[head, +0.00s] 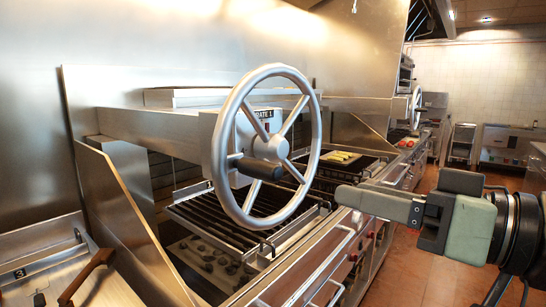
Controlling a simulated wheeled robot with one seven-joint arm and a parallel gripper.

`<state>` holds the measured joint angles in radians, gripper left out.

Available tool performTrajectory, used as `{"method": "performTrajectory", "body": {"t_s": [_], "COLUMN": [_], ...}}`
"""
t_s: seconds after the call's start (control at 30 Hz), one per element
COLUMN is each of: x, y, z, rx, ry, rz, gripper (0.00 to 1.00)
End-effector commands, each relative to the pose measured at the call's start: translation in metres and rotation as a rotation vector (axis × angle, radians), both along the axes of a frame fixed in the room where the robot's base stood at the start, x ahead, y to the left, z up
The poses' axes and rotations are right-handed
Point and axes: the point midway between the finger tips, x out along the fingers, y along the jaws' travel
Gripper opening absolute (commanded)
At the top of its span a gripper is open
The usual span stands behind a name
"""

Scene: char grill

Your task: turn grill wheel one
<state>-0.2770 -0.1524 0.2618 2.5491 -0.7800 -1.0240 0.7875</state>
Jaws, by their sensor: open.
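The grill wheel (313,145) is a large grey metal handwheel with spokes and a round hub, upright in the middle of the head view. A plate behind it, partly covered by the wheel, reads "RATE 1". One finger appears to hide the other. It looks apart from the rim, though depth is hard to judge.
A slatted grate (222,222) lies below and behind the wheel. Yellow food (341,157) lies on the grill behind. A front rail (335,255) runs below my gripper. A second wheel (415,107) stands farther back. Open floor (400,270) lies at the right.

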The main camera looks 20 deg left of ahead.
Motion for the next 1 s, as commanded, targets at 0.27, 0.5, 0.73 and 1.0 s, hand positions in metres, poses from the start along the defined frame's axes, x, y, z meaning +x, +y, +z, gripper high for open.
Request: {"method": "performTrajectory", "body": {"t_s": [0.27, 0.5, 0.73, 1.0], "x": [0.013, 0.032, 0.047, 0.057], "y": [0.034, 0.079, 0.117, 0.139], "z": [0.004, 0.002, 0.001, 0.0], "rx": [-0.002, -0.001, -0.002, -0.002], "ry": [0.006, 0.004, 0.003, 0.001], "rz": [0.0, 0.002, 0.0, -0.003], "gripper": [0.47, 0.47, 0.47, 0.47]}}
